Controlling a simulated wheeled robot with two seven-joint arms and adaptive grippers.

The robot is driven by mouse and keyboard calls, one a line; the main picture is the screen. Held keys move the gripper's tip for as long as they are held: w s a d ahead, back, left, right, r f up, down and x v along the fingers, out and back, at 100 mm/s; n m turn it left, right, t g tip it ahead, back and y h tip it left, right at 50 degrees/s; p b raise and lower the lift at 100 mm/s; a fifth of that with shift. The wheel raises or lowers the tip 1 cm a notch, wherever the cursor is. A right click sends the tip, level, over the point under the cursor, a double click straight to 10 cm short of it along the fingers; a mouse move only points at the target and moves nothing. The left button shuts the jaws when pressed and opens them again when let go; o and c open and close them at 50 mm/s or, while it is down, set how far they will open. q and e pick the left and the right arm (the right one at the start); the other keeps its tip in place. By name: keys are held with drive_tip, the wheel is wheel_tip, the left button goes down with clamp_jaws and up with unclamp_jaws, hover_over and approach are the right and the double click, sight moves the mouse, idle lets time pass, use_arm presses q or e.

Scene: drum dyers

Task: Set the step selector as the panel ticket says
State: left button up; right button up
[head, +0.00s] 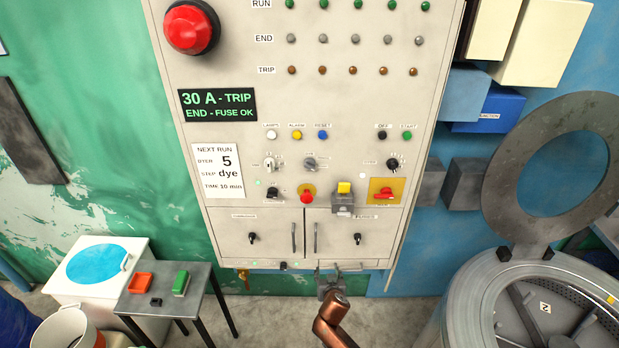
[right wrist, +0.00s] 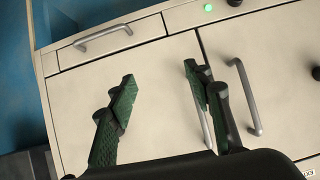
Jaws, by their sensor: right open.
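The ticket (head: 218,171) on the panel (head: 350,110) reads NEXT RUN, dyer 5, step dye, time 10 min. Right of it are a pale rotary knob (head: 269,164), a grey rotary knob (head: 310,164) and a black one (head: 393,164). Another black knob (head: 272,192) sits below the pale one. Their labels are too small to read, so I cannot tell which is the step selector or its setting. My right gripper (head: 328,274) is open and empty below these knobs, by the panel's lower edge. In the right wrist view its fingers (right wrist: 160,78) are spread before cabinet doors. My left gripper is not visible.
A red emergency button (head: 191,27) is at upper left. A red switch on yellow (head: 386,192) and a yellow-topped grey box (head: 343,196) sit near the knobs. Door handles (right wrist: 247,97) project near my right gripper. A drum (head: 500,300) stands right, a small table (head: 195,290) left.

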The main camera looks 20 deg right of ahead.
drive_tip(key=w+a+r+m+t+p, duration=0.1)
drive_tip(key=w+a+r+t, duration=0.15)
drive_tip(key=r, duration=0.85)
drive_tip(key=w+a+r+m+t+p, duration=0.1)
drive_tip(key=w+r, duration=0.2)
drive_tip(key=r, duration=0.7)
drive_tip(key=m+t+h+p, duration=0.2)
drive_tip(key=m+t+p, duration=0.1)
drive_tip(key=m, duration=0.1)
approach(309, 169)
drive_tip(key=w, duration=0.2)
drive_tip(key=x, duration=0.2)
drive_tip(key=p+x, duration=0.2)
drive_tip(key=x, duration=0.1)
drive_tip(key=shift+w+d+r, duration=0.2)
drive_tip(key=shift+d+r, duration=0.1)
drive_tip(key=shift+d, duration=0.1)
drive_tip(key=shift+w+d+f, duration=0.2)
drive_tip(key=shift+w, duration=0.6)
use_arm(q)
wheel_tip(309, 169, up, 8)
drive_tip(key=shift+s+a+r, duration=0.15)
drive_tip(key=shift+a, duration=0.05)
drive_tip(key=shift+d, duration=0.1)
use_arm(e)
drive_tip(key=c, duration=1.1)
